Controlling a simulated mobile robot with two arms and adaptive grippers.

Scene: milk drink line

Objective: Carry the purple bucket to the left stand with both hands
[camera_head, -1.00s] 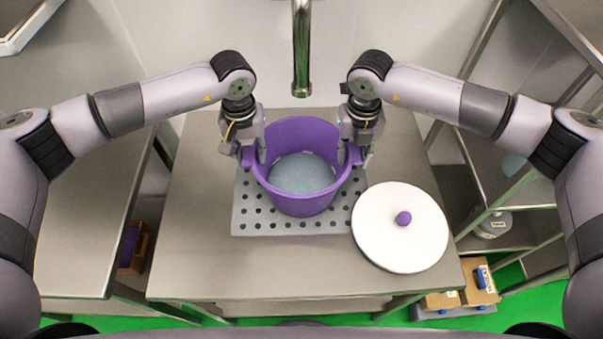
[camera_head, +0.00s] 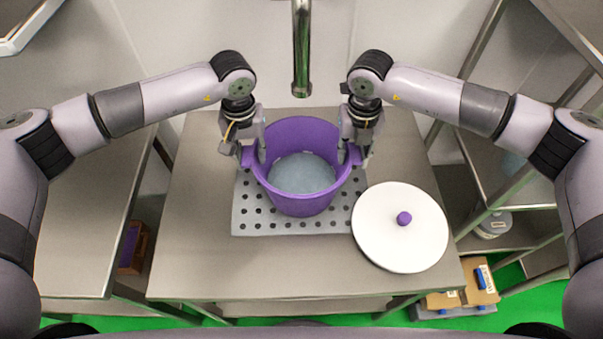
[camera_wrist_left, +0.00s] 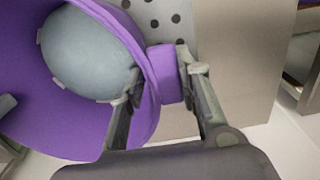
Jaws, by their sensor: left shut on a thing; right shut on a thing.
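The purple bucket (camera_head: 302,202) is upright over the perforated grey mat on the middle table, with a grey-blue content or bottom inside (camera_head: 301,173). My left gripper (camera_head: 252,155) is shut on the bucket's left handle. The left wrist view shows that purple handle (camera_wrist_left: 163,75) between the fingers of the left gripper (camera_wrist_left: 160,88), with the bucket wall (camera_wrist_left: 75,130) beside it. My right gripper (camera_head: 352,155) is shut on the bucket's right handle. Whether the bucket's base touches the mat cannot be told. The left stand (camera_head: 80,220) is the steel table at the left, its visible top bare.
A white lid with a purple knob (camera_head: 400,240) lies right of the mat (camera_head: 275,227). A steel tap (camera_head: 301,50) hangs behind the bucket. A gap separates the middle table (camera_head: 195,250) from the left one. A metal rack (camera_head: 480,160) stands at the right.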

